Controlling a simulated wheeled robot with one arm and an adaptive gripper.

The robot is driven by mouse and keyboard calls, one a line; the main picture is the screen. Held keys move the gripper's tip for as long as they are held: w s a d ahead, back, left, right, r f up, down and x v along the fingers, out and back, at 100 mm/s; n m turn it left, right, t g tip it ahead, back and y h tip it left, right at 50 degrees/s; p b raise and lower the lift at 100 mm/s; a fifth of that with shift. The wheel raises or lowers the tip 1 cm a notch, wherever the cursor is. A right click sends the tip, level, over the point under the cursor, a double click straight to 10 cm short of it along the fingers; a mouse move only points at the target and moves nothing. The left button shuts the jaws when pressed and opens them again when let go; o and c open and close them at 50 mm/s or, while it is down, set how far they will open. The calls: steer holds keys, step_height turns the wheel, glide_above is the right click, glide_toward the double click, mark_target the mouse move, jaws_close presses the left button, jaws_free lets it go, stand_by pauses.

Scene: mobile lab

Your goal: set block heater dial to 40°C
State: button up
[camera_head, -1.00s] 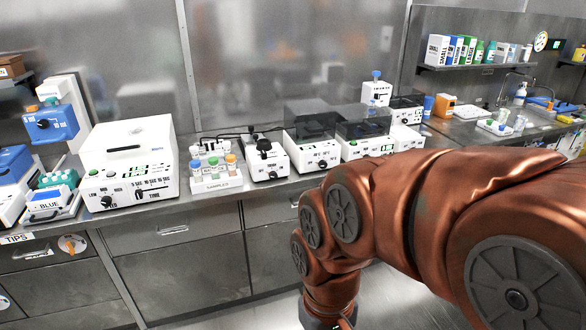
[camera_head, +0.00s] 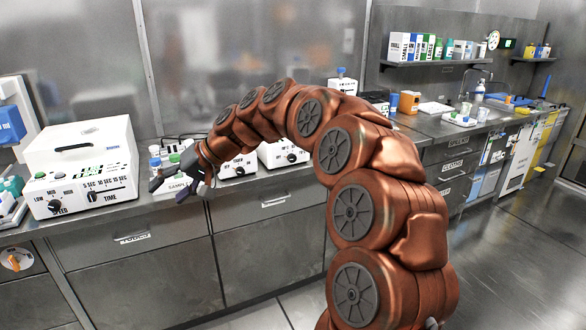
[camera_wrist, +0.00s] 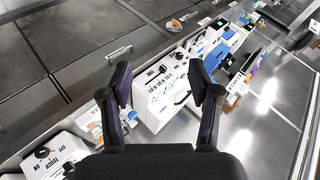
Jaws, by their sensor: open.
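My gripper (camera_head: 180,188) is open and empty, in front of the counter edge near the sample bottles in the head view. In the wrist view its two dark fingers (camera_wrist: 160,78) are spread apart, with a white box with printed scales behind the gap. Right of my gripper in the head view, a white box with a dark dial (camera_head: 291,157) stands on the counter; it may be the block heater. My arm hides its top and much of the boxes beside it. Its label and dial setting are too small to read.
The white box with speed and time scales (camera_head: 84,165) stands left of my gripper. Small bottles (camera_head: 155,157) stand close by. A smaller white device (camera_head: 238,166) is just right of my gripper, and it shows OFF, ON and TOUCH in the wrist view (camera_wrist: 52,154). Drawers (camera_head: 165,240) lie below.

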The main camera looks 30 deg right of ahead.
steer(key=w+d+f+m+t+h+b, duration=0.15)
steer(key=w+d+f+t+b, duration=0.3)
steer(key=w+d, duration=0.65)
steer(key=w+d+f+m+t+b, duration=0.3)
steer(key=w+d+f, duration=0.2)
steer(key=w+d, duration=0.55)
steer(key=t+h+b, duration=0.6)
steer(key=h+b, duration=0.3)
steer(key=b, duration=0.1)
glide_toward(293, 159)
steer(key=shift+w+d+r, duration=0.1)
steer(key=shift+w+d, duration=0.1)
steer(key=shift+w, duration=1.15)
steer(key=shift+w+d+r, duration=0.1)
steer(key=shift+w+d, duration=0.1)
steer(key=shift+w, duration=1.15)
steer(key=shift+w+d+p, duration=0.1)
steer(key=shift+w+p, duration=0.6)
steer(key=shift+w, duration=1.5)
steer(key=shift+c, duration=0.4)
